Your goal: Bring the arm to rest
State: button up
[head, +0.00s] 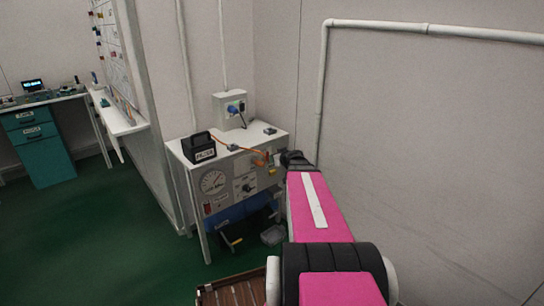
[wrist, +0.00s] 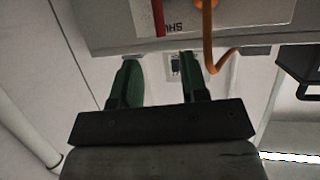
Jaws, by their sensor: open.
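My arm (head: 318,205), pink with a white stripe, reaches forward to the front right corner of a white bench in the head view. Its dark wrist end (head: 296,160) is at the bench's right edge, and the fingers cannot be made out there. In the wrist view my gripper (wrist: 159,64) shows two green fingers standing apart, with nothing between them. A grey panel (wrist: 115,25) with upside-down lettering and a red stripe lies beyond the fingertips. An orange cable (wrist: 208,40) hangs close to the right finger; whether they touch cannot be told.
The white bench (head: 172,145) carries a black case (head: 198,147) and a gauge panel (head: 213,182). A wooden slatted item (head: 235,290) is low in front. Wall pipe (head: 322,90) runs on the right. Green floor (head: 110,240) is clear at left.

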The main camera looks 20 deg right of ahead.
jog(key=shift+a, duration=0.1)
jog(key=s+a+f+g+y, duration=0.1)
jog(key=s+a+f+g, duration=0.35)
jog(key=a, duration=0.35)
jog(key=s+a+f+g+y, duration=0.25)
jog(key=s+a, duration=0.25)
jog(key=a, duration=0.3)
jog(key=s+a+f+m+g+h, duration=0.1)
jog(key=s+a+f+g+h, duration=0.1)
jog(key=s, duration=0.4)
jog(key=s+a+f+g+h, duration=0.2)
jog(key=s+g+h, duration=0.1)
jog(key=s, duration=0.4)
jog(key=shift+s+a+f+m+g, duration=0.2)
jog(key=shift+a+m+g, duration=0.2)
jog(key=shift+g, duration=0.3)
